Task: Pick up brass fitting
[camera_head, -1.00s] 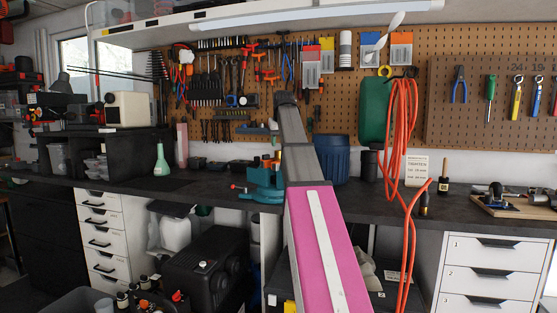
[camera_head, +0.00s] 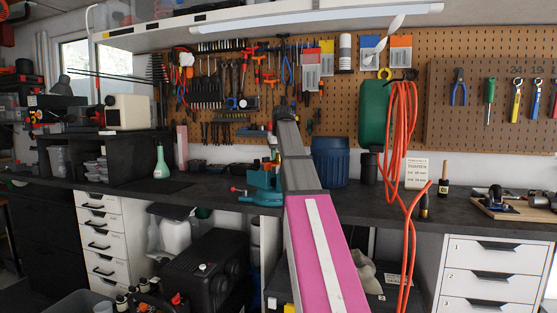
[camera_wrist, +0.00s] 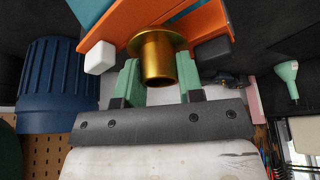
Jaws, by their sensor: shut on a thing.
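The brass fitting (camera_wrist: 157,60) is a gold-coloured tube with a wider flange, seen in the wrist view. My gripper (camera_wrist: 160,75) is shut on it, with a green finger pad on each side of the tube. The flange lies close to an orange and teal bench vise (camera_wrist: 185,38); I cannot tell whether they touch. The vise also shows in the head view (camera_head: 264,182), just left of my arm. In the head view, my gripper and the fitting are not visible, hidden behind my arm.
A blue ribbed barrel (camera_head: 330,161) stands right of my arm, and a green bottle (camera_head: 162,160) stands left on the dark workbench (camera_head: 200,190). An orange hose (camera_head: 404,140) hangs at the right. The bench between bottle and vise is mostly clear.

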